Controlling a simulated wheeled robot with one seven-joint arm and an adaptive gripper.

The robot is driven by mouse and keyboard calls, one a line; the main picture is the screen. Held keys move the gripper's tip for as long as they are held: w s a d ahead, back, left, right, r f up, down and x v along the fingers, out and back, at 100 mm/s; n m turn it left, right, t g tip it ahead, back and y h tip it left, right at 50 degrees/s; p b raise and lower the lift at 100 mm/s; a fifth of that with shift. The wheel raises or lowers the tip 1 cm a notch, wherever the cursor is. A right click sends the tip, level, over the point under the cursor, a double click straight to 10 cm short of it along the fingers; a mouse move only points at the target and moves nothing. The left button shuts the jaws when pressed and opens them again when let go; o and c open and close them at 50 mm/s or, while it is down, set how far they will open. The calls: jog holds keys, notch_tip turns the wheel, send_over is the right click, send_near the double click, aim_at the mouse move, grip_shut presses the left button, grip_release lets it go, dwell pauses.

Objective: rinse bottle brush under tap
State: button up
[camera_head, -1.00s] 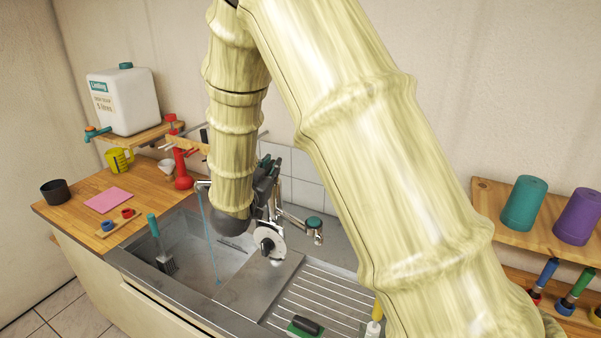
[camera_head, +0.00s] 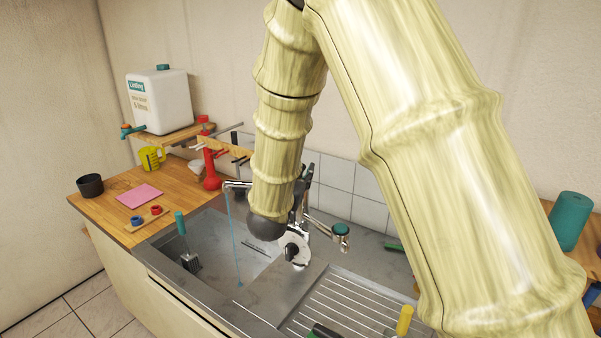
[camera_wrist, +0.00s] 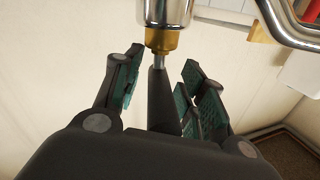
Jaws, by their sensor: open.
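A brush with a teal handle (camera_head: 181,224) and grey bristles stands tilted in the left part of the steel sink (camera_head: 160,284); I cannot tell if it is the bottle brush. The chrome tap's spout (camera_head: 236,184) runs a thin blue stream of water (camera_head: 234,240) into the basin, right of that brush. My gripper (camera_wrist: 163,62) is open in the wrist view. Its fingers lie either side of a dark tapered piece below a chrome and brass fitting (camera_wrist: 164,40); contact is unclear. In the head view my arm mostly hides the gripper, beside the tap.
A teal-capped chrome fitting (camera_head: 341,231) stands right of my gripper. The ribbed drainer (camera_head: 350,300) is at the right. A yellow jug (camera_head: 152,158), black cup (camera_head: 90,185), pink cloth (camera_head: 139,194) and red bottle (camera_head: 211,170) stand on the wooden counter. A white canister (camera_head: 160,100) is on a shelf.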

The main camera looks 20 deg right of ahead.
jog(key=shift+s+a, duration=0.25)
jog(key=shift+s, duration=0.3)
jog(key=v, duration=1.1)
jog(key=shift+w, duration=0.15)
